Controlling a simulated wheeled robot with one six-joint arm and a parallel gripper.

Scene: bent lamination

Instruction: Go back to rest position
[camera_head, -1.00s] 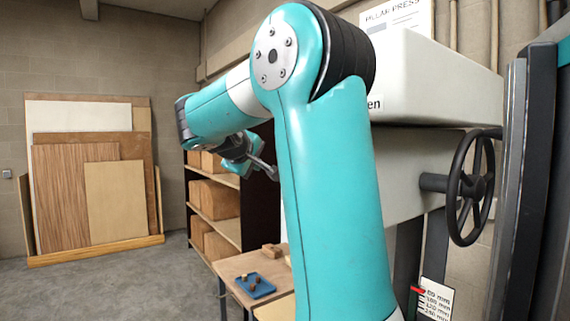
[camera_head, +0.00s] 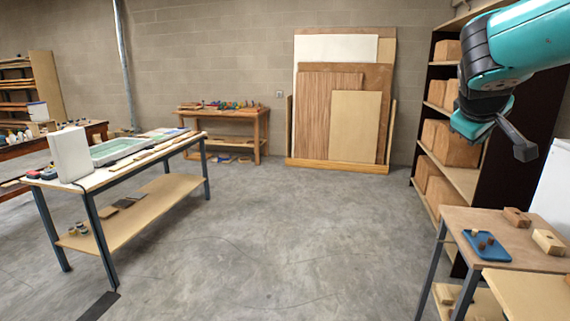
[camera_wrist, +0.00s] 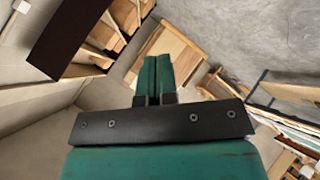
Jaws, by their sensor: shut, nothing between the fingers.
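My gripper (camera_head: 518,143) hangs at the right of the head view, in front of the dark shelf unit and above the small table. In the wrist view my gripper (camera_wrist: 154,75) shows its two green fingers together, with nothing between them. My teal arm reaches in from the upper right corner of the head view. The gripper is in the air and touches nothing that I can see.
A small wooden table (camera_head: 455,215) with a blue tray (camera_head: 486,244) and wooden blocks (camera_head: 548,242) stands at lower right. A shelf unit (camera_head: 462,180) holds boxes behind it. Wood panels (camera_head: 330,120) lean on the back wall. A workbench (camera_head: 110,180) stands left. The middle floor is clear.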

